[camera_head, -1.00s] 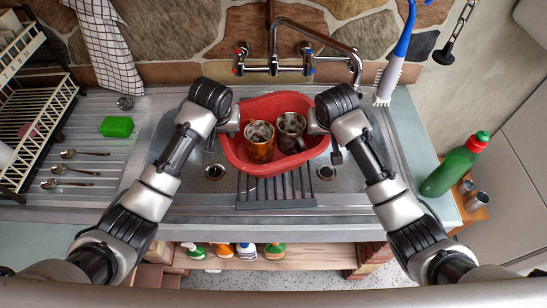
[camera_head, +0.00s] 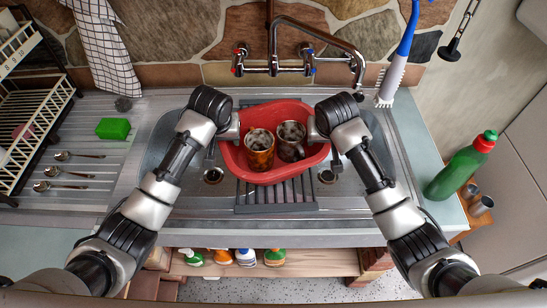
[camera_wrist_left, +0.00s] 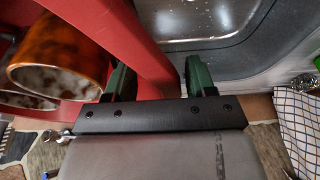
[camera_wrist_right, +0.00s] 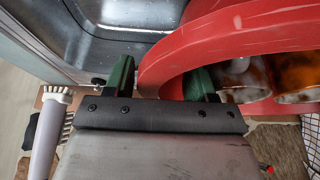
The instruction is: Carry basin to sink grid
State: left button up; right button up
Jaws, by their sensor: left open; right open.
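The red basin (camera_head: 236,160) sits over the middle of the dark slatted sink grid (camera_head: 276,198), whose slats show in front of and behind it. Whether its base touches the grid is hidden. Two mugs stand in it, an amber one (camera_head: 260,152) and a dark brown one (camera_head: 291,142). My left gripper (camera_head: 234,127) is at the basin's left side, open, its fingers on either side of the red wall (camera_wrist_left: 150,55) in the left wrist view. My right gripper (camera_head: 314,128) is at the right side, also open, with the rim (camera_wrist_right: 166,70) between its fingers in the right wrist view.
A faucet (camera_head: 315,35) arches behind the basin. A dish rack (camera_head: 30,130), green sponge (camera_head: 113,128) and several spoons (camera_head: 62,172) lie left on the drainboard. A green bottle (camera_head: 460,168) stands right.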

jog(key=shift+r, duration=0.1)
pick_arm(q)
jog(key=v, duration=1.1)
jog(key=shift+r, duration=0.35)
pick_arm(e)
jog(key=v, duration=1.1)
jog(key=shift+s+r, duration=0.25)
jog(key=shift+r, duration=0.1)
pick_arm(q)
jog(key=shift+s, duration=0.15)
